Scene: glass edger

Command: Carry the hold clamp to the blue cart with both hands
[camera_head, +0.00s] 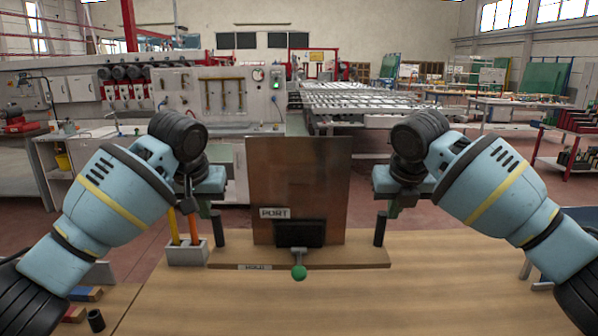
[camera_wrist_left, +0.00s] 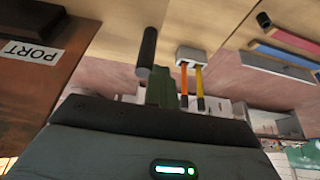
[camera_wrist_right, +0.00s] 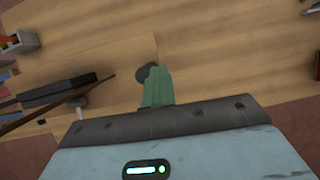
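The hold clamp (camera_head: 330,257) appears to be the wooden base with a "HOLD" label, a black clamp block with a green knob (camera_head: 299,272), and an upright black handle at each end. A brown panel (camera_head: 298,180) marked "PORT" stands upright in it. My left gripper (camera_head: 205,208) is beside the top of the left handle (camera_head: 217,230), which also shows in the left wrist view (camera_wrist_left: 147,50). My right gripper (camera_head: 393,209) is beside the top of the right handle (camera_head: 380,230). Finger gaps are hidden edge-on; contact is unclear. The blue cart is not clearly identifiable.
A small holder (camera_head: 188,252) with yellow and orange tools stands close left of the clamp on the wooden table (camera_head: 420,290). A black cup (camera_head: 96,320) and coloured blocks lie at front left. The table's front right is clear. Machines stand behind.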

